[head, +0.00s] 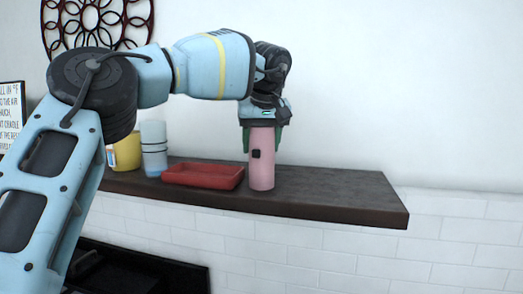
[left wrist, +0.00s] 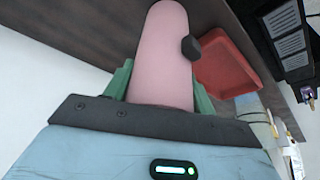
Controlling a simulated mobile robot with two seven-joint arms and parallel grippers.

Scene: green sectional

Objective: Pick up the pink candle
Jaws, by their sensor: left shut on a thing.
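The pink candle (head: 261,165) is an upright pink cylinder with a small dark square on its side. It stands at or just over the dark wooden shelf (head: 335,193); I cannot tell whether its base touches. My left gripper (head: 262,140) comes down from above and is shut on the candle's upper part, with green fingers on both sides. In the left wrist view the candle (left wrist: 163,55) sits between the green fingers (left wrist: 160,88). My right gripper is not in view.
A red tray (head: 203,175) lies just left of the candle. Stacked pale cups (head: 153,147) and a yellow container (head: 126,153) stand farther left. The shelf's right end is clear. A white wall is behind, with a dark appliance (head: 140,272) below.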

